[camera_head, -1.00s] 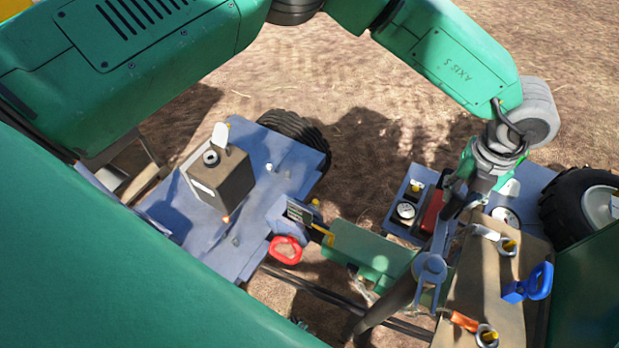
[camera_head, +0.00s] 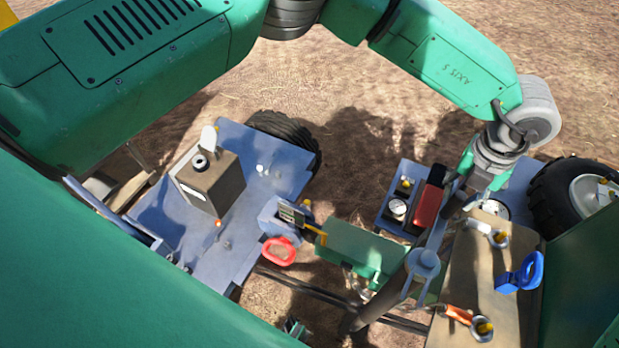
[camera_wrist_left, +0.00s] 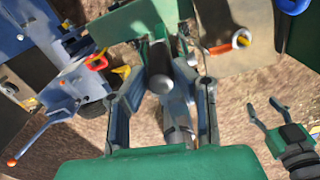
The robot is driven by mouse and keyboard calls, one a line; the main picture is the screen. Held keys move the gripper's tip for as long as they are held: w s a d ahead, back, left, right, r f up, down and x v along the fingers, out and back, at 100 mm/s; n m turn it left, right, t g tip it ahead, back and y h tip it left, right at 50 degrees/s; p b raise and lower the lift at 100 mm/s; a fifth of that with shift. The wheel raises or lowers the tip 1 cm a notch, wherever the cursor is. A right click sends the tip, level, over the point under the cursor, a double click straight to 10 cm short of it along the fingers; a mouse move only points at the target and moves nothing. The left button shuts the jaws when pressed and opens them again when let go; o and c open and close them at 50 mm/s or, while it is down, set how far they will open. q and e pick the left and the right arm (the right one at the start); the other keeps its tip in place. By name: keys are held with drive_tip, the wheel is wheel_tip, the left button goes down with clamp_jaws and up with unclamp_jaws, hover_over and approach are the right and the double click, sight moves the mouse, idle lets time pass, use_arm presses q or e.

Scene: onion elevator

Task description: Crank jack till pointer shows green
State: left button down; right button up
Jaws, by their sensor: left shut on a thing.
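My left gripper (camera_head: 424,268) reaches down over the coupling between the two trailer parts. In the left wrist view its two fingers (camera_wrist_left: 165,70) close from both sides on a dark round-ended grey handle (camera_wrist_left: 160,84), apparently the jack's crank. A green plate (camera_head: 362,248) lies beside it. A small dark indicator (camera_head: 290,214) with a yellow pointer-like bar (camera_head: 316,232) sits left of the plate; its coloured marks are too small to read. My right gripper (camera_wrist_left: 267,110) shows at the right of the wrist view, fingers apart and empty.
A blue-grey trailer deck (camera_head: 255,190) carries a brown box (camera_head: 212,182). A red loop handle (camera_head: 278,251) is near the coupling. On the right are a tan panel (camera_head: 490,280), a blue handle (camera_head: 522,273), an orange handle (camera_head: 459,313) and a wheel (camera_head: 575,195). Bare ground lies behind.

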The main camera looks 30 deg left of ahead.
use_arm(q)
drive_tip(key=shift+s+d+f, duration=0.2)
drive_tip(key=shift+s+f, duration=0.05)
drive_tip(key=shift+s, duration=0.05)
drive_tip(key=shift+w+n, duration=0.1)
drive_tip(key=shift+n, duration=0.2)
drive_tip(key=shift+w+a, duration=0.1)
drive_tip(key=shift+a, duration=0.25)
use_arm(e)
drive_tip(key=shift+d+f, duration=0.15)
drive_tip(key=shift+d, duration=0.2)
use_arm(q)
drive_tip(key=c, duration=1.2)
unclamp_jaws()
drive_tip(key=shift+a, duration=0.15)
drive_tip(key=shift+w+r, duration=0.1)
use_arm(e)
drive_tip(key=shift+w+a, duration=0.1)
drive_tip(key=shift+a, duration=0.15)
use_arm(q)
drive_tip(key=shift+d, duration=0.2)
use_arm(e)
drive_tip(key=shift+d, duration=0.15)
use_arm(q)
drive_tip(key=shift+r, duration=0.1)
